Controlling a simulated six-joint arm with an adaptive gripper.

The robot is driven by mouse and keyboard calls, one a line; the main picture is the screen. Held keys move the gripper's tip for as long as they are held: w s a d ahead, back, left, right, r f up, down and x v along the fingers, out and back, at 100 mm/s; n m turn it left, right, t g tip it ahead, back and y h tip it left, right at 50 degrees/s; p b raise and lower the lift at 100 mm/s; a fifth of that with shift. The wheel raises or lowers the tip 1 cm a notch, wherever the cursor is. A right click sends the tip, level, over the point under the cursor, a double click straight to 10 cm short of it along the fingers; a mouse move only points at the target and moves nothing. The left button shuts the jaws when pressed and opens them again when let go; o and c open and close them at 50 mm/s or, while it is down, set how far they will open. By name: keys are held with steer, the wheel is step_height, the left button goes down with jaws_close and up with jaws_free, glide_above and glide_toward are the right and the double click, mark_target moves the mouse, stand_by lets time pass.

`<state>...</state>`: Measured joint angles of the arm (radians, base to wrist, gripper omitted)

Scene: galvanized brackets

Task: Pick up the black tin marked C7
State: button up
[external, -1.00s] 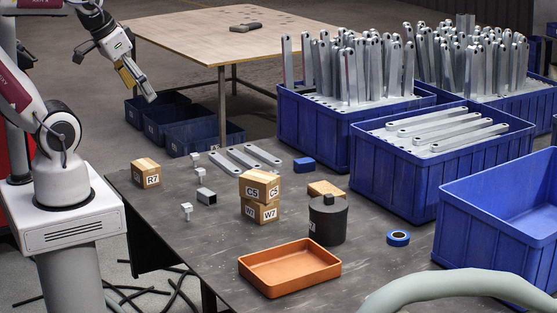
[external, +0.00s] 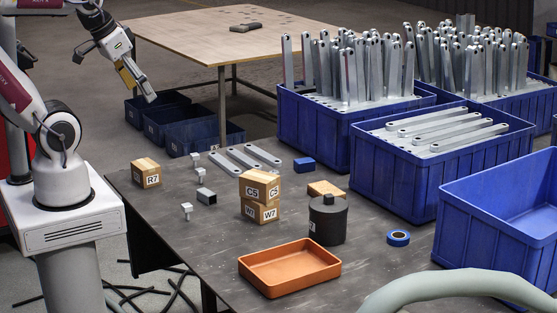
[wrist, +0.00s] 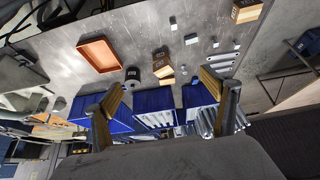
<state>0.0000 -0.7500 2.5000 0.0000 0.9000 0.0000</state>
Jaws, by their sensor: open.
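The black tin (external: 328,222) is a dark cylinder with a small knob on its lid, upright on the dark table. A white label shows at its left edge, but most of its marking is turned away and cannot be read. It also shows small in the wrist view (wrist: 133,74), beside the orange tray. My gripper (external: 148,92) is raised at the upper left, well away from the tin. In the wrist view its two fingers (wrist: 167,105) are spread apart with nothing between them.
Stacked boxes C5 (external: 259,187) and W7 (external: 264,212) stand close left of the tin. An orange tray (external: 290,268) lies in front, blue tape (external: 398,238) to the right. A flat cardboard piece (external: 326,189) lies behind. Box R7 (external: 146,173) and blue crates (external: 440,165) stand farther off.

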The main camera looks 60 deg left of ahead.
steer(key=t, duration=0.6)
glide_above(314, 210)
steer(key=a, duration=0.2)
step_height(314, 210, down, 24)
steer(key=r, duration=0.1)
steer(key=shift+t, duration=0.9)
steer(key=f, duration=0.2)
steer(key=s+d+f, duration=0.1)
steer(key=f, duration=0.3)
steer(key=shift+s+d, duration=0.2)
steer(key=shift+s, duration=0.1)
steer(key=shift+s+d+f+t, duration=0.1)
steer(key=shift+s+f+t, duration=0.1)
steer(key=shift+f, duration=0.3)
steer(key=shift+s+f+t, duration=0.1)
steer(key=shift+s+f, duration=0.05)
steer(key=shift+f, duration=0.3)
steer(key=shift+w, duration=0.1)
steer(key=shift+x, duration=1.2)
